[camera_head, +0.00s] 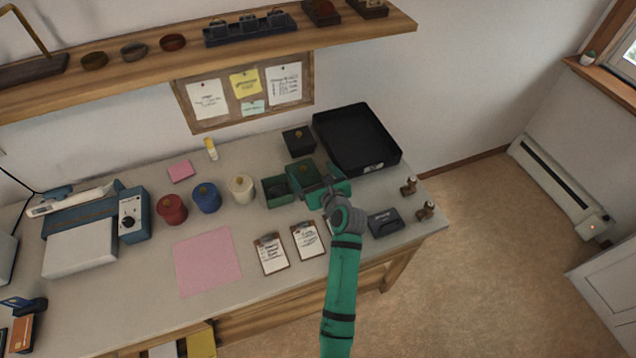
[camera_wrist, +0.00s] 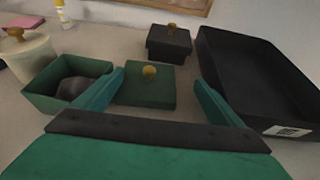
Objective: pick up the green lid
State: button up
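The green lid (camera_wrist: 147,87) is a dark green square with a round brass knob, lying on the bench in the wrist view. In the head view the lid (camera_head: 303,173) is partly hidden behind my gripper. A green open box (camera_wrist: 62,90) with a dark round thing in it stands just left of the lid; it also shows in the head view (camera_head: 277,192). My gripper (camera_wrist: 160,88) is open and empty. Its two teal fingers are spread wide, with the lid seen between them and farther off. I cannot tell the exact gap to the lid.
A large black tray (camera_head: 357,139) stands to the right of the lid. A small black lidded box (camera_head: 298,141) is behind it. A white canister (camera_head: 242,188) stands left of the green box, beside blue (camera_head: 206,198) and red (camera_head: 171,209) ones. Clipboards (camera_head: 270,254) lie in front.

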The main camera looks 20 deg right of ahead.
jog(key=shift+s+d+f, duration=0.1)
jog(key=shift+s+f, duration=0.1)
jog(key=shift+f, duration=0.4)
jog(key=shift+s+f, duration=0.15)
jog(key=shift+f, duration=0.4)
jog(key=shift+d, duration=0.3)
jog(key=c, duration=1)
jog(key=shift+o, duration=0.2)
jog(key=shift+a+r, duration=0.1)
jog(key=shift+a, duration=0.05)
jog(key=shift+w+r, duration=0.1)
jog(key=shift+r, duration=0.45)
jog(key=r, duration=0.2)
jog(key=shift+s+a+r, duration=0.15)
jog(key=shift+s+r, duration=0.1)
jog(key=shift+r, duration=0.05)
grip_shut()
jog(key=s+a+r, duration=0.4)
jog(key=s+r, duration=0.6)
jog(key=s, duration=0.2)
jog(key=shift+s, duration=0.3)
